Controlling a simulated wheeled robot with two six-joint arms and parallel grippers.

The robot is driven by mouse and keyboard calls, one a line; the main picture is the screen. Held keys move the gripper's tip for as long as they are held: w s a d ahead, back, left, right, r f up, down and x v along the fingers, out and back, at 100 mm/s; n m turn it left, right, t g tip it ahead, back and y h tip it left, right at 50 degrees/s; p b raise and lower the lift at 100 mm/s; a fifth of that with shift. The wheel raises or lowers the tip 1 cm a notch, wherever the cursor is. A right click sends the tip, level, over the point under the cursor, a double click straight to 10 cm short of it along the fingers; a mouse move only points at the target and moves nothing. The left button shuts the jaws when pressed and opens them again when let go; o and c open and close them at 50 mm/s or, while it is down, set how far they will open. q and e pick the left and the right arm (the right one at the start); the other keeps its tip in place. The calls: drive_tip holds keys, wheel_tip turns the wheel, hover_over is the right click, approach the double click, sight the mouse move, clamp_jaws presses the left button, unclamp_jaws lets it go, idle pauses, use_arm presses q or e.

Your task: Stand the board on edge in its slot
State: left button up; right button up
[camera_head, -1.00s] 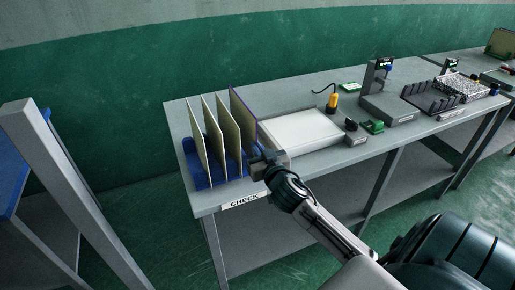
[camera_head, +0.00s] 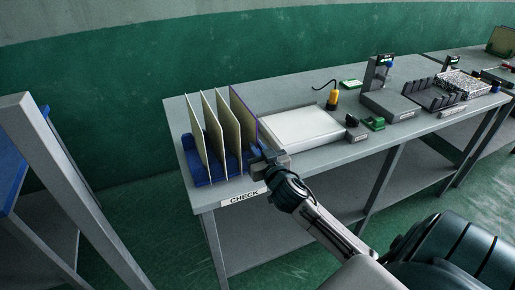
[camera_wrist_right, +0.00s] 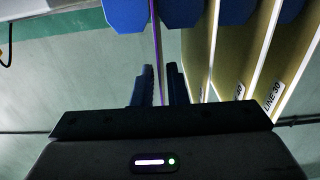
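The purple-edged board (camera_head: 243,115) stands on edge at the right end of the blue rack (camera_head: 203,171), beside several cream boards. Its lower part is partly hidden by my right gripper in the head view. In the right wrist view its thin purple edge (camera_wrist_right: 156,40) runs up between two blue rack posts. My right gripper (camera_head: 261,157) is at the board's near edge. Its two dark fingers (camera_wrist_right: 161,82) are slightly apart, one on each side of the edge line, with a narrow gap between them. My left gripper is not in view.
A white tray (camera_head: 300,130) lies close to the right of the rack. Some cream boards (camera_wrist_right: 248,50) carry line labels.

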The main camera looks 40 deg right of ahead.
drive_tip(key=shift+b+v, duration=0.3)
drive_tip(key=shift+v, duration=1.9)
drive_tip(key=o, duration=0.6)
drive_tip(key=shift+c, duration=0.2)
drive_tip(key=b+v, duration=0.3)
drive_tip(key=v, duration=0.7)
drive_tip(key=shift+s, duration=0.4)
drive_tip(key=shift+f, duration=0.15)
